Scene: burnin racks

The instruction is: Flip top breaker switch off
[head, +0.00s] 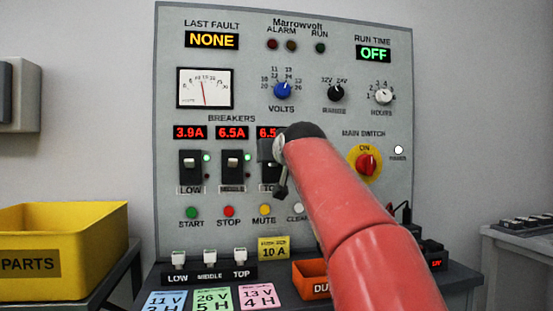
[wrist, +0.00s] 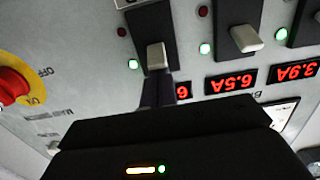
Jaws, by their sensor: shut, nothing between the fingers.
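The top breaker has a pale switch lever (wrist: 156,56) on a black plate (wrist: 150,25) in the wrist view, which shows the panel upside down. A green lamp (wrist: 133,64) is lit beside it. In the head view my arm and gripper (head: 281,190) cover most of this breaker, leaving part of its black plate (head: 267,174) showing. My gripper's dark fingers (wrist: 158,92) are shut and empty, right at the lever's end on its upper side on the panel. I cannot tell whether they touch it.
The middle breaker (head: 231,161) and low breaker (head: 191,160) stand to the left, green lamps lit. The red main switch (head: 366,163) is to the right. Push buttons, including the yellow MUTE (head: 264,210), sit below. A yellow parts bin (head: 60,240) stands at left.

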